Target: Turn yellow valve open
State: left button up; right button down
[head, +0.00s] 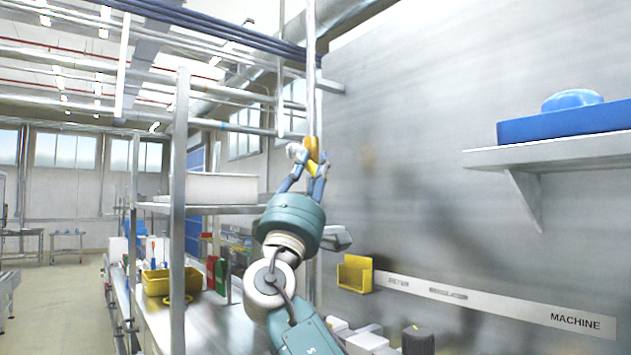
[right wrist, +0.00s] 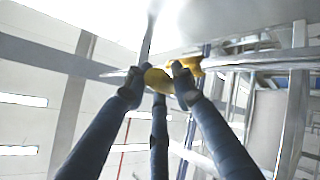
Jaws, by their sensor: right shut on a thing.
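The yellow valve (head: 312,150) sits on a vertical metal pipe, high up beside the grey wall. My right gripper (head: 306,170) reaches up to it from below, its blue fingers shut on the yellow handle. In the right wrist view, the fingers of my right gripper (right wrist: 160,92) close around the yellow valve (right wrist: 157,78), and part of the handle is hidden behind them. A further yellow part of the valve shows just right of the fingertips. My left gripper is in neither view.
A shelf with a blue box (head: 565,122) juts from the wall at right. A metal upright (head: 179,200) and a shelf with a white tray (head: 212,188) stand left of my arm. A yellow bin (head: 355,274) hangs on the wall. A workbench with a yellow crate (head: 170,282) lies below.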

jog(key=shift+w+a+f+m+h, duration=0.1)
jog(key=shift+w+f+m+h, duration=0.1)
jog(key=shift+f+m+h, duration=0.35)
jog(key=shift+r+m+b, duration=0.1)
jog(key=shift+m+b, duration=0.15)
jog(key=shift+b, duration=0.05)
jog(key=c, duration=1.6)
grip_release()
jog(key=shift+c, duration=0.2)
jog(key=shift+o, duration=1.2)
jog(key=shift+s+r+h, duration=0.1)
jog(key=shift+h, duration=0.25)
jog(key=v, duration=1.2)
jog(key=shift+s+a+r, duration=0.1)
jog(key=shift+s+a, duration=0.05)
